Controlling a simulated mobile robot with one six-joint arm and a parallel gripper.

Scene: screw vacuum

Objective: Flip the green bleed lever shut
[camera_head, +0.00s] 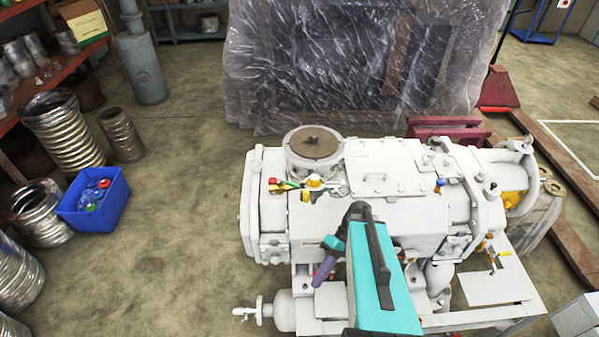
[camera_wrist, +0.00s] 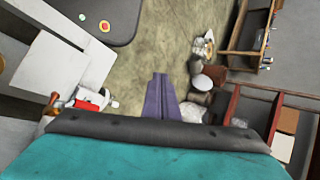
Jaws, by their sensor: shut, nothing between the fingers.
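The white vacuum pump (camera_head: 390,207) stands in the middle of the head view. A small green lever (camera_head: 288,186) lies near the pump's upper left, below the round flange (camera_head: 313,145), between a red part and a yellow cap (camera_head: 315,181). The lever is too small to tell its exact angle. My gripper (camera_head: 318,284) has purple fingers and hangs in front of the pump, below and to the right of the lever, apart from it. In the wrist view the fingers (camera_wrist: 160,78) are together and empty. I cannot make out the green lever in the wrist view.
A blue crate (camera_head: 93,203) and several ribbed metal hoses (camera_head: 66,130) stand on the floor at left. A plastic-wrapped load (camera_head: 350,62) stands behind the pump. Yellow-handled valves (camera_head: 504,254) stick out at right.

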